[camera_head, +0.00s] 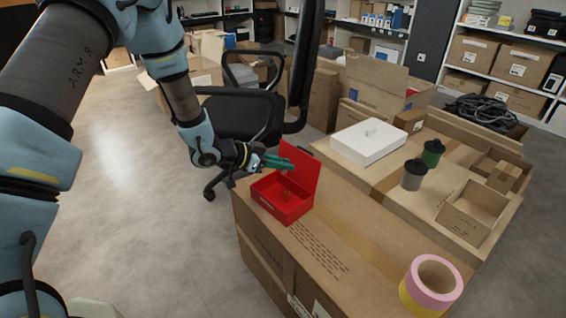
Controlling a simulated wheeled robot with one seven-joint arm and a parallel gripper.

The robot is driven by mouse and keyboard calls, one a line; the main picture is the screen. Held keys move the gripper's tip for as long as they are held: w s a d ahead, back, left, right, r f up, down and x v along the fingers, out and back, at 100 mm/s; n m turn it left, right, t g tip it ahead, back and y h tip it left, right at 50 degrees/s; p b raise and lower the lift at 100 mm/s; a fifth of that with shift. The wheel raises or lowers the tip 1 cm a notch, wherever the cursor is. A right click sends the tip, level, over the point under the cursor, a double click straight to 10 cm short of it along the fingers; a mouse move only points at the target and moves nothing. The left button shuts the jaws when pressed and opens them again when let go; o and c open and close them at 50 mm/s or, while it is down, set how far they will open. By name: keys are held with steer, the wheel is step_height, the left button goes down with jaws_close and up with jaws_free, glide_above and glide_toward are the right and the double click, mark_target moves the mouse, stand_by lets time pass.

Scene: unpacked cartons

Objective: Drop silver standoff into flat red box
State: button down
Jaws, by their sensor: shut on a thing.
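The flat red box (272,204) sits on a large brown carton, with its lid (301,172) raised at the back. A small brownish item lies inside it, too small to identify. My gripper (286,163) has teal fingers and reaches in from the left, just above the box's back part and close to the raised lid. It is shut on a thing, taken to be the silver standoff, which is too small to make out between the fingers.
The large carton (345,235) has clear room right of the box. A pink and yellow tape roll (432,285) lies near its front. Behind are a white box (369,141), a grey cup (413,175), a green cup (433,153) and an open small carton (472,211). An office chair (240,115) stands behind my gripper.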

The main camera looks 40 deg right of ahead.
steer(key=shift+f, duration=0.4)
steer(key=c, duration=0.7)
jaws_free()
steer(key=p+v, duration=0.1)
steer(key=v, duration=1)
